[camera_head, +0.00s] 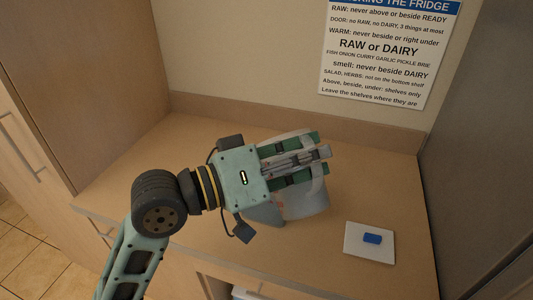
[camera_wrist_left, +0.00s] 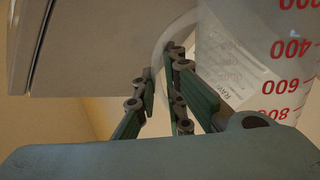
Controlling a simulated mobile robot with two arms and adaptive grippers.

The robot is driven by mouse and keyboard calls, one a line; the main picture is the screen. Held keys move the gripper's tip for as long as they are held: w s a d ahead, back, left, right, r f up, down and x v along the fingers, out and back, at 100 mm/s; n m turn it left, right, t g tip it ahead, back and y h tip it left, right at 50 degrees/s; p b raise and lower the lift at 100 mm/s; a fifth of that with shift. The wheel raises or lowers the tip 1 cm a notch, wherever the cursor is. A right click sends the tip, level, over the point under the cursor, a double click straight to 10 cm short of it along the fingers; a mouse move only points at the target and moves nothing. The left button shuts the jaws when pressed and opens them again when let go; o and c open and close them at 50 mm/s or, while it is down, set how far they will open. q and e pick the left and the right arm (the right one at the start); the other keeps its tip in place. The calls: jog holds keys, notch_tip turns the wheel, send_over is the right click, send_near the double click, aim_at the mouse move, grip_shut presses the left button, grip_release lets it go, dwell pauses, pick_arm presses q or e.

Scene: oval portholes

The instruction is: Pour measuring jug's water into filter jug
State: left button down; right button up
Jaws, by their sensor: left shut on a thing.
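A clear measuring jug (camera_wrist_left: 265,45) with red numbers fills the upper right of the left wrist view. In the head view a pale translucent jug body (camera_head: 308,203) with a small red mark shows below my left gripper (camera_head: 318,160). The left gripper's fingers also show in the left wrist view (camera_wrist_left: 160,95), closed around the measuring jug's curved handle. The gripper hides much of the jug in the head view. I cannot make out a separate filter jug or the water level. My right gripper is not in view.
A white square tile (camera_head: 357,250) with a blue block (camera_head: 372,238) lies on the wooden counter (camera_head: 130,170) to the right. A sign (camera_head: 385,50) hangs on the back wall. Tall panels bound the counter left and right. The counter's left part is clear.

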pick_arm(q)
jog(key=shift+w+r, duration=0.15)
jog(key=shift+r, duration=0.05)
jog(key=shift+w+a+n, duration=0.15)
jog(key=shift+n, duration=0.25)
jog(key=shift+w+a+r+n, duration=0.15)
jog(key=shift+w+r+n, duration=0.15)
jog(key=shift+n, duration=0.2)
jog(key=shift+w+a+r+n+p, duration=0.1)
jog(key=shift+w+a+n+p, duration=0.2)
jog(key=shift+w+n+p, duration=0.35)
dwell(1.4)
jog(key=shift+w+a+r+n+p, duration=0.2)
jog(key=shift+w+r+n+p, duration=0.2)
jog(key=shift+w+n, duration=0.15)
jog(key=shift+w+a+r+n+p, duration=0.2)
jog(key=shift+w+r+n+p, duration=0.1)
jog(key=shift+w+r+n, duration=0.15)
dwell(1.0)
jog(key=shift+w+a+f+n+p, duration=0.1)
jog(key=shift+w+a+n+p, duration=0.3)
jog(key=shift+w, duration=0.3)
jog(key=shift+w+a+f+n+p, duration=0.1)
jog(key=shift+w+a+n+p, duration=0.2)
jog(key=shift+w, duration=0.35)
